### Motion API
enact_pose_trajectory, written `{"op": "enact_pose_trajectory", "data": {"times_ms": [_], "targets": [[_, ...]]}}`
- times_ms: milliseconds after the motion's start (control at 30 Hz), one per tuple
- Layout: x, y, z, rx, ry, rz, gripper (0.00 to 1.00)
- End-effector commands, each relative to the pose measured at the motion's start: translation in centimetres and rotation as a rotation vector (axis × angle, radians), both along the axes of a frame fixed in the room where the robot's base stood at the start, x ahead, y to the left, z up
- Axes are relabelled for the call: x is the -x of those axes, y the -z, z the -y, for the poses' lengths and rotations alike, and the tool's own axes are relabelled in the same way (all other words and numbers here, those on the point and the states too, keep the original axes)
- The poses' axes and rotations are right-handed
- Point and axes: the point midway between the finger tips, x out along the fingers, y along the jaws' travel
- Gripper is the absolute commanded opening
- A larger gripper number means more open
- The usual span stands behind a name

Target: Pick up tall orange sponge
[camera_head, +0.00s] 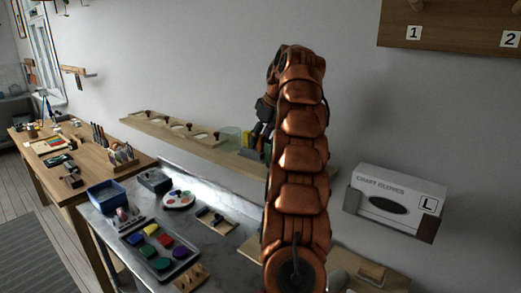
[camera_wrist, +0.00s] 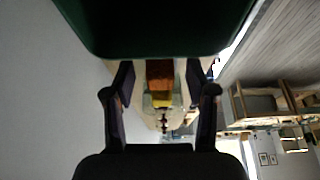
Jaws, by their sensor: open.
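The tall orange sponge (camera_wrist: 160,73) shows in the wrist view as an orange-brown upright block between my two open fingers, with a visible gap on each side. My gripper (camera_wrist: 160,92) is open and empty, with its dark fingers left and right of the sponge. I cannot tell exactly how far ahead the sponge is. In the head view my gripper (camera_head: 262,132) is at the wall shelf (camera_head: 180,135), and my copper arm hides most of the sponge's place there. A yellow block (camera_wrist: 161,99) shows just beyond the sponge.
A greenish glass jar (camera_head: 231,138) stands on the shelf left of my gripper. A large dark green shape (camera_wrist: 155,25) fills the top of the wrist view. Below is a metal table (camera_head: 215,255) with a paint tray.

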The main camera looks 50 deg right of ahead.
Motion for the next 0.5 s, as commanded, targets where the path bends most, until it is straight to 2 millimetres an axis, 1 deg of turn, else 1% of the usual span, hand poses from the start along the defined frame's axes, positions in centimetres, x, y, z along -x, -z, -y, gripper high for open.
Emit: {"op": "enact_pose_trajectory", "data": {"times_ms": [167,500], "targets": [[0.01,-0.14,0.0,0.001,0.0,0.001,0.56],[0.02,-0.13,0.0,0.001,0.0,0.001,0.21]]}}
